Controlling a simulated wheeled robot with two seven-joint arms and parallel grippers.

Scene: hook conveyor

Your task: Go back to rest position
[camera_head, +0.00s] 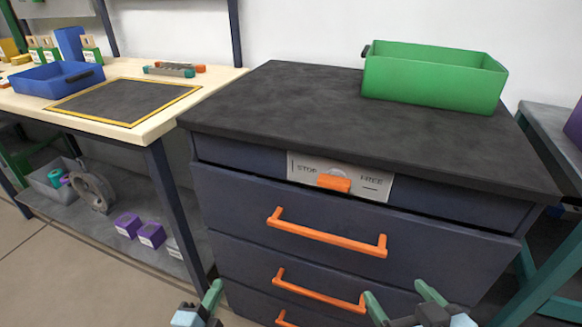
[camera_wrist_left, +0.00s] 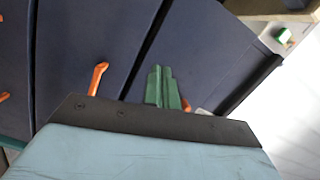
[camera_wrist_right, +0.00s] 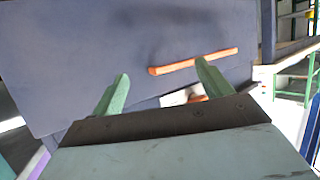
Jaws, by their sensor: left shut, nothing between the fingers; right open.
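My left gripper (camera_head: 212,295) is at the bottom of the head view, in front of the dark blue drawer cabinet (camera_head: 222,205). Its green fingers are shut together and empty, as the left wrist view also shows (camera_wrist_left: 163,88). My right gripper (camera_head: 400,291) is at the bottom right of the head view, in front of the lower drawers. Its two green fingers are spread apart in the right wrist view (camera_wrist_right: 160,82), with nothing between them. Neither gripper visibly holds a handle. The top orange drawer handle (camera_head: 325,233) is above both grippers in the head view.
A green bin (camera_head: 430,80) stands on the cabinet's dark top (camera_head: 270,105). An orange latch (camera_head: 334,182) sits on the STOP/FREE plate. At left, a wooden table (camera_head: 150,125) carries a blue tray (camera_head: 40,82). Purple boxes (camera_head: 152,234) lie on its lower shelf.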

